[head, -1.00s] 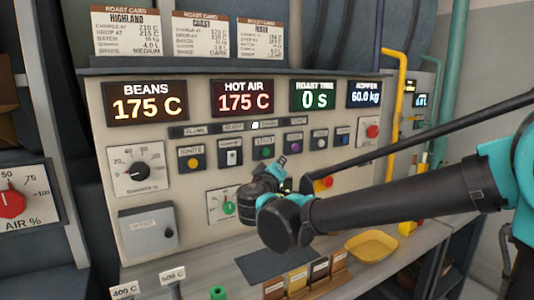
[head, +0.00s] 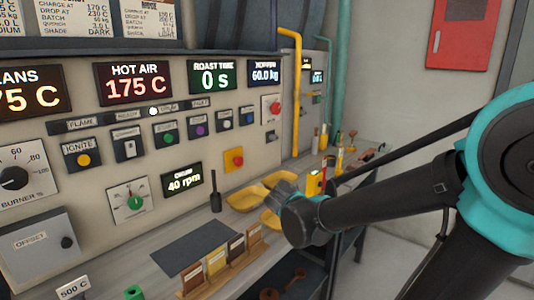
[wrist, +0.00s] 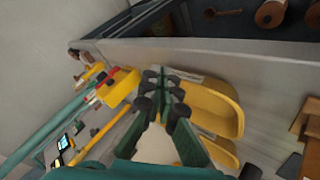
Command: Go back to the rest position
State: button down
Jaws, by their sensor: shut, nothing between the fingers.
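My gripper (head: 284,192) is at the end of my dark arm, above the bench and in front of the yellow scoop-like trays (head: 248,199). The arm partly hides the trays in the head view. In the wrist view my gripper (wrist: 165,92) has its dark fingertips close together with nothing held. A yellow tray (wrist: 215,108) lies just beyond and to the right of the fingers there. I cannot tell the exact gap between fingers and tray.
The control panel has a burner dial (head: 13,178), a yellow ignite button (head: 83,160) and a red-on-yellow button (head: 235,160). A sample rack (head: 220,262) and a dark mat (head: 193,246) are on the bench. A yellow pipe (head: 297,95) rises behind. A red cabinet (head: 460,36) hangs on the wall.

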jog(key=s+d+f+m+g+y, duration=0.2)
jog(key=s+d+f, duration=0.1)
jog(key=s+f, duration=0.3)
jog(key=s+d+f+m+g+y, duration=0.1)
jog(key=s+d+f, duration=0.3)
jog(key=s, duration=0.5)
notch_tip(320, 180, down, 3)
jog(key=shift+s+r+m+g+y, duration=0.1)
jog(key=shift+s+m+g+y, duration=0.25)
jog(key=shift+g+y, duration=0.35)
dwell(2.1)
